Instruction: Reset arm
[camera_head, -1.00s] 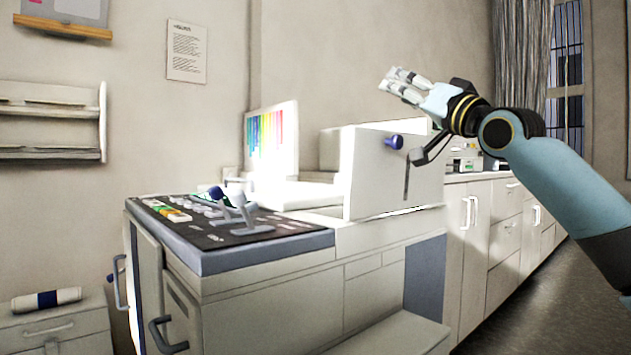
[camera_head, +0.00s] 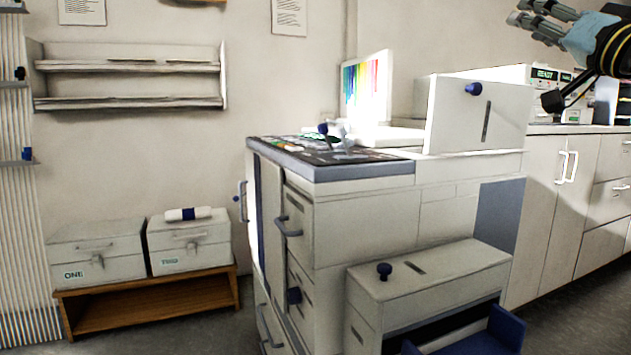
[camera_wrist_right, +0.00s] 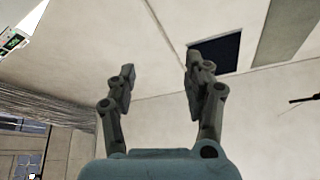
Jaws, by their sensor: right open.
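My right gripper (camera_head: 541,24) is at the upper right of the head view, raised in the air above and in front of the long counter. Its fingers point left and it holds nothing. In the right wrist view the same gripper (camera_wrist_right: 160,82) has its two fingers well apart, with only ceiling and wall behind them. Most of my right arm is outside the head view. My left gripper does not show.
A console cabinet (camera_head: 368,217) with a lever panel (camera_head: 300,147) stands in the middle. Two lidded boxes (camera_head: 97,262) (camera_head: 190,252) sit on a low wooden bench (camera_head: 150,303) at left. A blue seat (camera_head: 490,335) is at the front. Cabinets (camera_head: 560,200) line the right.

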